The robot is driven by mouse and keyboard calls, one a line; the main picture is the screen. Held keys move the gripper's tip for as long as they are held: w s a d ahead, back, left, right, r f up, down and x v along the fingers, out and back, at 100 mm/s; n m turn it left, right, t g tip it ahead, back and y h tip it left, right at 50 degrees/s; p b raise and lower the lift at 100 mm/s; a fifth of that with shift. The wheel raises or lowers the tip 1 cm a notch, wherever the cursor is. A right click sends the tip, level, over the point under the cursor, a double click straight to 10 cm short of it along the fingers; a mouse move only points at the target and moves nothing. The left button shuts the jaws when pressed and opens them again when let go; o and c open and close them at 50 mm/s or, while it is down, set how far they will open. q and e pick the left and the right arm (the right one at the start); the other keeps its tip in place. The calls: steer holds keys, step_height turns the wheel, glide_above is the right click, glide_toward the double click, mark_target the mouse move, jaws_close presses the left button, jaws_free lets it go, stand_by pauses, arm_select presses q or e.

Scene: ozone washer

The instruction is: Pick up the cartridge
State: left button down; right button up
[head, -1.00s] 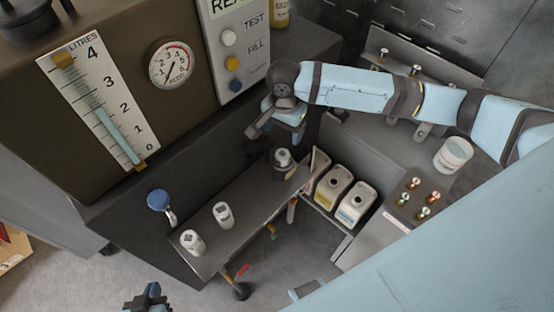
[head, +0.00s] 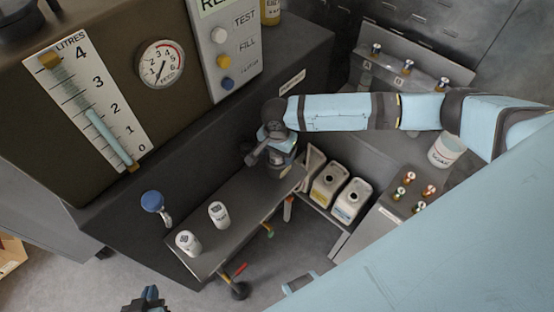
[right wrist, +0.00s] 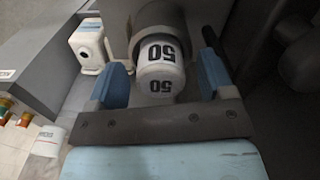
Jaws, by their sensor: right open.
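A white cartridge (right wrist: 161,68) marked 50 sits in a dark round holder (right wrist: 158,18) in the right wrist view. My right gripper is open, with its blue fingers on either side of the cartridge (right wrist: 163,80). In the head view my right gripper (head: 270,154) is over the far end of the grey bench and mostly hides that cartridge. Two more white cartridges stand upright on the near part of the bench, one in front (head: 188,243) and one behind it (head: 218,214). My left gripper (head: 146,300) is at the bottom edge, partly cut off; its jaws are unclear.
The bench (head: 240,205) is clear between the two cartridges and my right gripper. White jugs (head: 348,201) stand on a low shelf right of it. A blue knob (head: 153,202) sticks out left of the bench. A white tub (head: 446,150) stands at the right.

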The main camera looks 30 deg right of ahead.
steer(key=c, duration=1)
steer(key=shift+r, duration=0.15)
